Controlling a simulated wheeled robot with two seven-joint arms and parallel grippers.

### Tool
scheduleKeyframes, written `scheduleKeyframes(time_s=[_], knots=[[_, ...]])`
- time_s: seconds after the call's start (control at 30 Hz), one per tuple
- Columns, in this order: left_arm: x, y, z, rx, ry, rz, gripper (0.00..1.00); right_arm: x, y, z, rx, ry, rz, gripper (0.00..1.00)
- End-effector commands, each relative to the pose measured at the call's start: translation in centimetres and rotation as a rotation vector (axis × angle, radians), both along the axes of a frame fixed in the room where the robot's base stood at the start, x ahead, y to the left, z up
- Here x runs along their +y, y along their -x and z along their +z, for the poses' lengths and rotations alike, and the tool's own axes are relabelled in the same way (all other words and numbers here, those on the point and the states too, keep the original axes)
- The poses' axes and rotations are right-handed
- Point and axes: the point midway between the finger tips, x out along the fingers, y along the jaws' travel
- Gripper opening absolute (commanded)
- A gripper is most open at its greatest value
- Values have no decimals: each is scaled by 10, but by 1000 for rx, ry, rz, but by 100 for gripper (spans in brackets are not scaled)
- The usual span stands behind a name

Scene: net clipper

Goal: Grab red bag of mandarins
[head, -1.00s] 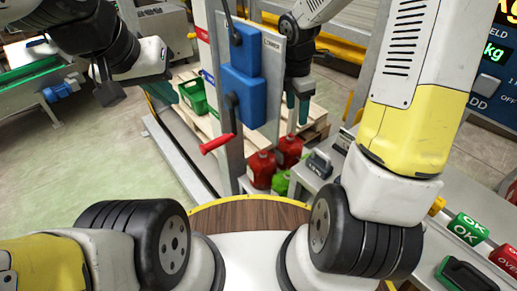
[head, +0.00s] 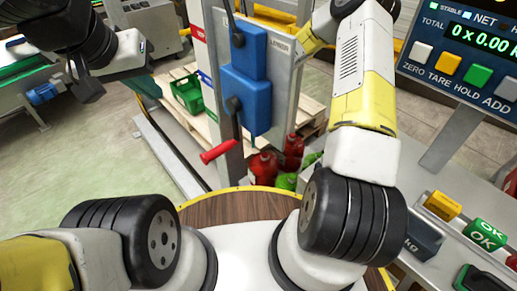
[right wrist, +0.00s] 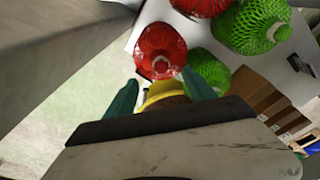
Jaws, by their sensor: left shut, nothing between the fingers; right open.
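In the head view a red net bag (head: 264,168) stands low behind the post, with another red bag (head: 293,148) beside it. The right wrist view shows a red bag (right wrist: 160,50) just beyond the fingertips, and part of another red bag (right wrist: 200,5) at the top edge. My right gripper (right wrist: 160,92) is open and empty, its two teal fingers pointing towards the nearer red bag, apart from it.
Green net bags (right wrist: 255,25) lie close to the red ones; one (right wrist: 208,70) is near the right fingertip. A post with a blue box (head: 245,85) and red-handled lever (head: 217,151) stands before the bags. A green crate (head: 189,95) sits on a pallet. The scale console (head: 470,65) is at right.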

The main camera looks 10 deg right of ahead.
Motion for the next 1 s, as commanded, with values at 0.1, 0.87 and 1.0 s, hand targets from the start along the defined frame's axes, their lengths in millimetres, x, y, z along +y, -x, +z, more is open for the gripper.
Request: scheduleKeyframes(time_s=[0.1, 0.87, 1.0], knots=[[0, 0, 0, 0, 0, 0, 0, 1, 2, -13, 2, 0, 0, 64], [0, 0, 0, 0, 0, 0, 0, -2, 5, -64, -1, 1, -4, 42], [0, 0, 0, 0, 0, 0, 0, -2, 5, -64, -1, 1, -4, 14]])
